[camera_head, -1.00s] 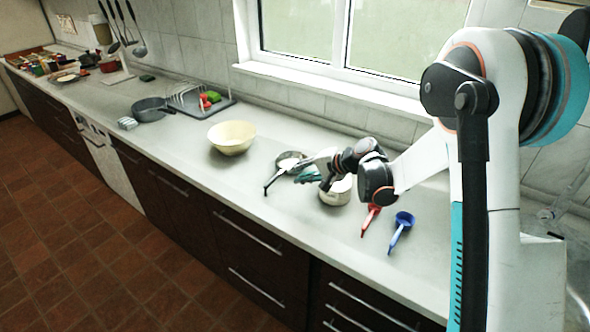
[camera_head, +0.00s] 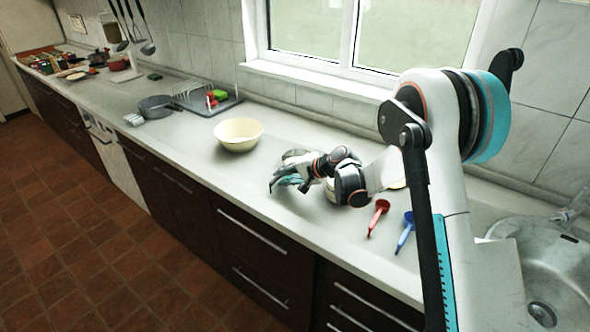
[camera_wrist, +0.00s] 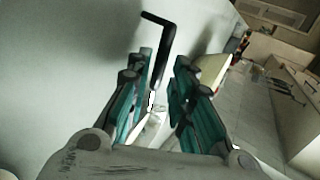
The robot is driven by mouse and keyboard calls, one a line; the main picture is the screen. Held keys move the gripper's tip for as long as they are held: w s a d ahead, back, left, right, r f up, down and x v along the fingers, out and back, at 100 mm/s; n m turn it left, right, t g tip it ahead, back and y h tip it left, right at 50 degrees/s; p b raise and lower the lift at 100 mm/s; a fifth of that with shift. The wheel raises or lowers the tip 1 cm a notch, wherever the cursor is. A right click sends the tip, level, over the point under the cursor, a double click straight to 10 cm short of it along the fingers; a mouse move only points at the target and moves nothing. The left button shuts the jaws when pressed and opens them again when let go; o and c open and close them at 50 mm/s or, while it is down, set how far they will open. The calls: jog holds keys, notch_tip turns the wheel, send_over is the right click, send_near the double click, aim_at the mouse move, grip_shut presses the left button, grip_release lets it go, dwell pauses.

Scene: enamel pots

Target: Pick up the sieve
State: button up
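What looks like the sieve shows in the wrist view as a thin black handle (camera_wrist: 158,50) with a bent end, running down to a pale part low between my fingers. My gripper (camera_wrist: 162,60) is open, with its teal fingers on either side of the handle. I see a gap beside the handle and cannot tell whether either finger touches it. In the head view my gripper (camera_head: 280,184) is low over the counter and hides most of the sieve.
A cream bowl (camera_head: 238,134) stands left of my gripper. A red scoop (camera_head: 379,216) and a blue scoop (camera_head: 405,232) lie to the right. My wrist partly hides a pale pot. A grey pan (camera_head: 155,107) and a dish rack (camera_head: 190,95) stand farther left. A sink (camera_head: 545,270) is at right.

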aim_at(280, 176)
jog(key=b+x, duration=0.1)
jog(key=x, duration=0.2)
jog(key=shift+w+a+f, duration=0.15)
jog(key=shift+a+f, duration=0.05)
jog(key=shift+f, duration=0.05)
grip_shut()
jog(key=shift+r, duration=0.1)
jog(key=shift+r, duration=0.1)
notch_tip(280, 176, up, 20)
jog(key=p, duration=0.6)
